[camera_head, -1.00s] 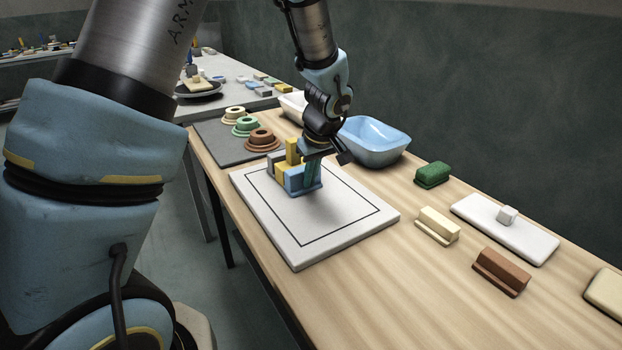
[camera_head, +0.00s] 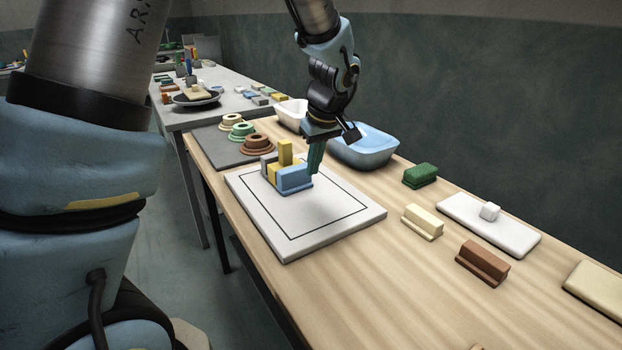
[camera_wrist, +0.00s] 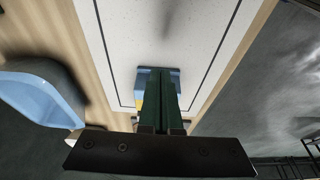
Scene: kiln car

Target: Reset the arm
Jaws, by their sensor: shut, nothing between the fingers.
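My gripper (camera_head: 315,158) is shut and empty, its green fingers pointing down just above and behind the blue block. In the wrist view its closed fingers (camera_wrist: 160,105) lie over part of the blue block (camera_wrist: 172,78). The blue block (camera_head: 294,178) sits on the white slab (camera_head: 330,222), inside its black outline, beside yellow blocks (camera_head: 285,152) and a grey block (camera_head: 266,166). Some yellow shows beside the fingers in the wrist view. Whether the fingertips touch the blue block is hard to tell.
A blue basin (camera_head: 364,146) stands close to the right of my gripper. Green (camera_head: 420,175), cream (camera_head: 422,221) and brown (camera_head: 482,263) blocks and a white plate (camera_head: 490,224) lie at the right. A grey board (camera_head: 216,150) holds ring-shaped pieces. The table's front middle is clear.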

